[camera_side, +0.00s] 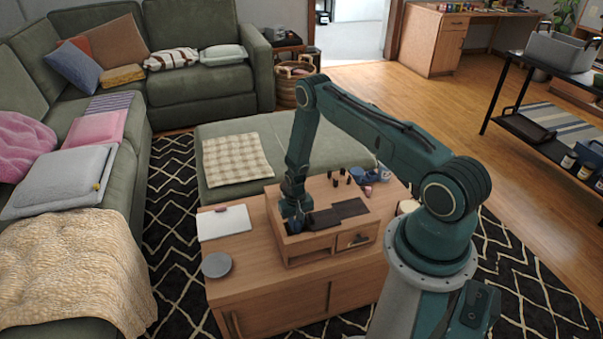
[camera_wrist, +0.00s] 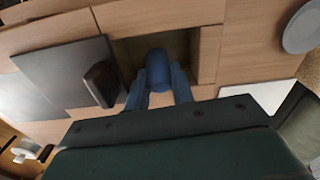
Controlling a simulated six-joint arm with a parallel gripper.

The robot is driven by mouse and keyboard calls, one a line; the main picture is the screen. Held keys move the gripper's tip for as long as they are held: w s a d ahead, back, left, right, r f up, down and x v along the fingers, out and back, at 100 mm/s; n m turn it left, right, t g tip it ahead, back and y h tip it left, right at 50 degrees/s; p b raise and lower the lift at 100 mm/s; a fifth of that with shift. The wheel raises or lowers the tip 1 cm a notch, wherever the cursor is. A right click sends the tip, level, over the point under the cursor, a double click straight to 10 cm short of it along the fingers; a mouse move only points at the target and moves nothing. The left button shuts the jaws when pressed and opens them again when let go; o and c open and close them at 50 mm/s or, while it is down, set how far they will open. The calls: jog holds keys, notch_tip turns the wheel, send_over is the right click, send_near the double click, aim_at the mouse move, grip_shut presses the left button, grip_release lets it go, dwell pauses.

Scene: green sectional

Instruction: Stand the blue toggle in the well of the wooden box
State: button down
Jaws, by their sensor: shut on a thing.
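My gripper (camera_wrist: 159,84) is shut on the blue toggle (camera_wrist: 157,68), a rounded blue piece between the two blue fingers. The toggle shows over the well's opening; how deep it sits, or whether it touches the floor, I cannot tell. In the side view my gripper (camera_side: 293,212) points down at the box's left end, and the toggle is mostly hidden there.
A dark brown block (camera_wrist: 101,84) and a dark flat panel (camera_wrist: 62,68) lie beside the well on the box top. A white pad (camera_side: 223,222) and a grey disc (camera_side: 216,265) lie left of the box. Small dark items (camera_side: 340,178) and a blue mug (camera_side: 384,173) stand behind.

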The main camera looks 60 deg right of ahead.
jog(key=shift+f, duration=0.3)
jog(key=c, duration=1.1)
grip_release()
jog(key=shift+r, duration=0.1)
jog(key=shift+r, duration=4.4)
